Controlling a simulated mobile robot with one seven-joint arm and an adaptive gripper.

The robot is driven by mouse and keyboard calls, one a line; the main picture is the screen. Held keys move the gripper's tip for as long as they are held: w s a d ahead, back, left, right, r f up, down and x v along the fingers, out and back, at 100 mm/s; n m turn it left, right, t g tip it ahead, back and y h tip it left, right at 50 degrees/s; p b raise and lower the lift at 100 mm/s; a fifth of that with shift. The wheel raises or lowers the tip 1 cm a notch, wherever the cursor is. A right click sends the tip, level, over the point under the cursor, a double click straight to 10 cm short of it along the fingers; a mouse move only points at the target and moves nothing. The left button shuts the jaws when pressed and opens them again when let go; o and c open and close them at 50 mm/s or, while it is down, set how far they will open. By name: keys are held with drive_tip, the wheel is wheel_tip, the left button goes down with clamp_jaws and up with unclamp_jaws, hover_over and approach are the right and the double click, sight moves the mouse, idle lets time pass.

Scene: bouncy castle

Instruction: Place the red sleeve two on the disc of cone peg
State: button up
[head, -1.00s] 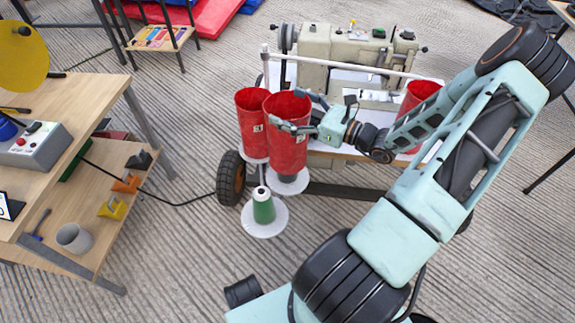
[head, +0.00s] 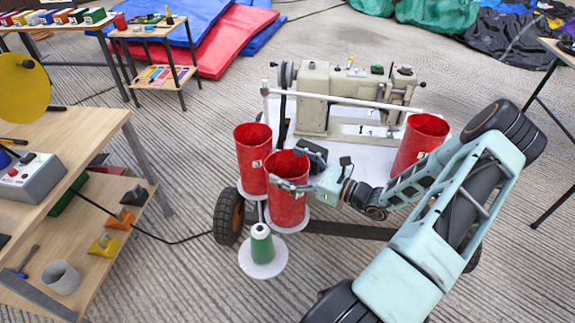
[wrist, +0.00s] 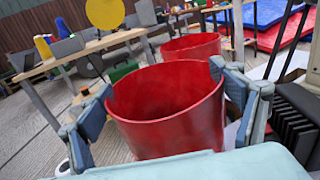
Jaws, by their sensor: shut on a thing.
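My gripper (head: 298,167) is shut on a red sleeve (head: 286,206), with one finger on each side near its rim. The sleeve is upright and open at the top; its small label is too small to read. In the wrist view the same sleeve (wrist: 168,120) fills the middle between my fingers. Its base is at a white disc (head: 304,225), mostly hidden under it; I cannot tell whether it touches. A second red sleeve (head: 251,165) stands just behind left. A third (head: 417,146) stands at the right. A green thread cone (head: 262,245) is on the front white disc (head: 262,270).
The sewing machine (head: 345,100) and its white table top are behind the sleeves. A black wheel (head: 228,217) is left of the discs. A wooden shelf bench (head: 70,160) stands at the left. The floor in front of the discs is clear.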

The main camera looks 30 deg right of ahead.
drive_tip(key=o, duration=1.5)
drive_tip(key=shift+r, duration=0.1)
drive_tip(key=p+v, duration=0.2)
drive_tip(key=v, duration=1)
drive_tip(key=shift+p, duration=0.4)
